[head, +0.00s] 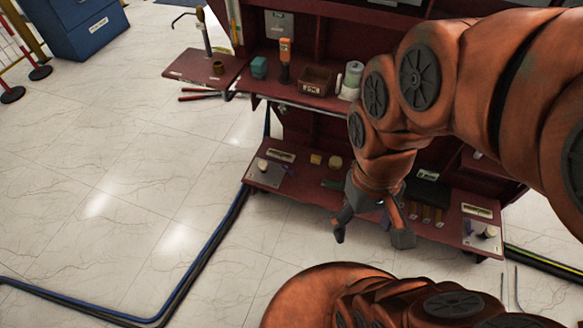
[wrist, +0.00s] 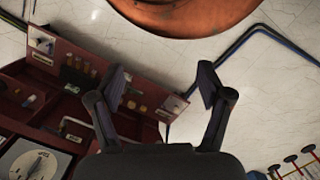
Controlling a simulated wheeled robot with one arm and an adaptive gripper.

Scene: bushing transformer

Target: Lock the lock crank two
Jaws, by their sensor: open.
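My gripper (head: 371,234) is open and empty, with its fingers spread in front of the lower shelf of a dark red workstation. It also shows open in the wrist view (wrist: 162,82). Two light plates with small upright knobs or handles sit at the lower shelf's ends: a left plate (head: 268,176) and a right plate (head: 470,238). In the wrist view, plates show at the upper left (wrist: 42,41) and between the fingers (wrist: 174,103). I cannot tell which part is lock crank two, or its lock state. My gripper appears apart from both plates.
The lower shelf (head: 305,187) holds several small yellow and dark items. Blue and black cables (head: 208,250) cross the floor.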

